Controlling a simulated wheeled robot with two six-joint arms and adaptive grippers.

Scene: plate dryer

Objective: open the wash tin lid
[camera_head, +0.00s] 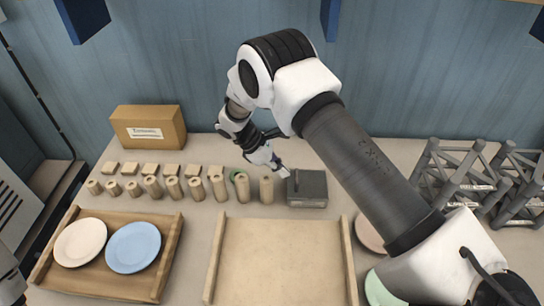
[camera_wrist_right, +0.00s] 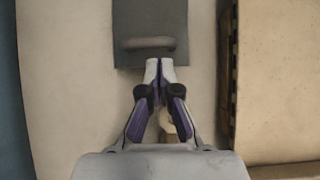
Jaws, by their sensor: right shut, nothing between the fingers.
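The wash tin (camera_head: 307,199) is a dark grey box on the table, right of the row of wooden cylinders. Its lid looks shut in the head view. In the right wrist view, a grey face of the tin (camera_wrist_right: 150,18) shows at the top, with a bar handle (camera_wrist_right: 150,43) across it. My right gripper (camera_head: 284,172) is just left of the tin. In its wrist view, the fingertips (camera_wrist_right: 159,69) are together and empty, close to the handle side. Whether they touch the tin cannot be told. My left gripper is not in view.
Several wooden cylinders (camera_head: 220,188) stand in a row left of the tin. A wooden tray with pink (camera_head: 80,242) and blue (camera_head: 133,247) plates is front left. An empty wooden tray (camera_head: 280,260) lies in front. A cardboard box (camera_head: 149,127) is behind; grey racks (camera_head: 470,180) stand right.

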